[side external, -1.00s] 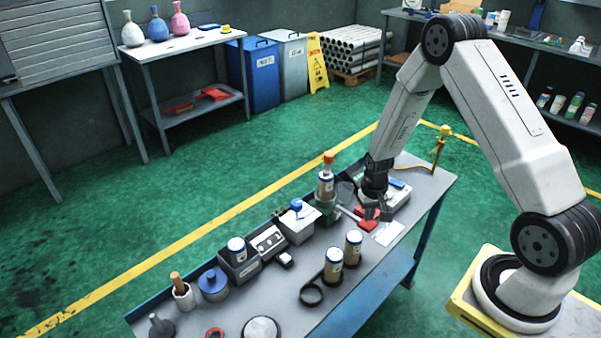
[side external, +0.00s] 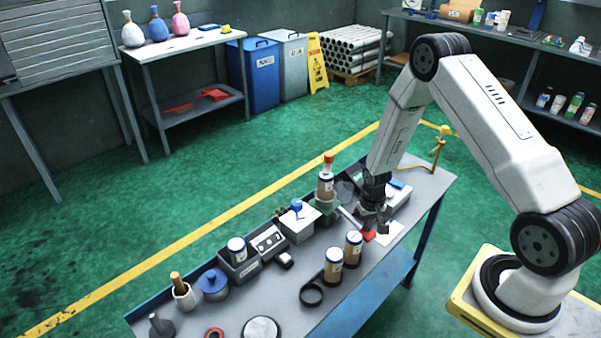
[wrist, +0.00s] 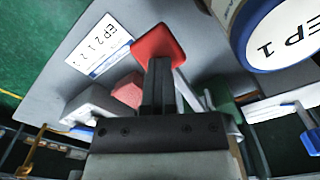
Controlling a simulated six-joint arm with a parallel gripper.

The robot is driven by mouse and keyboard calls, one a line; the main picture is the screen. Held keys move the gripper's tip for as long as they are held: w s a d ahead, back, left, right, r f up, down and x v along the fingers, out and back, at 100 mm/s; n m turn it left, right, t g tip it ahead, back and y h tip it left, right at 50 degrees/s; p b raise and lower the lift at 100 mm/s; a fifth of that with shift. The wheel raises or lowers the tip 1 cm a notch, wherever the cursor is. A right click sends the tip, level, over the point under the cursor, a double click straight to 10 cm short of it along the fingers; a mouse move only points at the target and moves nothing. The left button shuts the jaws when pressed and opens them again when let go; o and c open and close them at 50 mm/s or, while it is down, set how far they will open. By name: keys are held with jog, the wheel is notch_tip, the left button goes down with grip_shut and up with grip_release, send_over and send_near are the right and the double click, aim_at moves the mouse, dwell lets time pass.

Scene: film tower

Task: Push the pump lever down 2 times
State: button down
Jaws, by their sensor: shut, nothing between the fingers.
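The pump lever is a thin pale rod (side external: 348,215) running out from a green pump body (side external: 327,213). It ends in a red pad (side external: 369,236), which also shows in the wrist view (wrist: 160,42). My gripper (side external: 379,228) is shut and empty, pointing down at the pad. In the wrist view its closed fingertips (wrist: 158,65) overlap the near part of the red pad; I cannot tell whether they touch it or are just above. The gripper hides part of the pad in the side view.
Two labelled canisters (side external: 353,246) (side external: 333,266) stand left of the lever. A white label card (side external: 391,232) lies right of the pad. A red-capped bottle (side external: 326,178) stands above the pump body. A pale device (side external: 400,197) sits behind my gripper.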

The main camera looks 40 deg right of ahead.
jog(key=shift+w+d+f, duration=0.1)
jog(key=shift+w+f, duration=0.1)
jog(key=shift+w, duration=0.05)
jog(key=shift+w+r, duration=0.1)
jog(key=shift+r, duration=0.55)
jog(key=shift+s+r, duration=0.2)
jog(key=shift+r, duration=1.95)
jog(key=shift+r, duration=0.1)
jog(key=shift+a+r, duration=0.2)
jog(key=s+a+r+n+t, duration=0.1)
jog(key=s+a+r+n, duration=0.2)
jog(key=a+r, duration=0.4)
jog(key=s+a+r+n+t, duration=0.1)
jog(key=s+a+r+n, duration=0.2)
jog(key=r, duration=0.7)
jog(key=shift+s+a+r+t, duration=0.3)
jog(key=shift+s+a, duration=0.95)
jog(key=shift+a, duration=1.1)
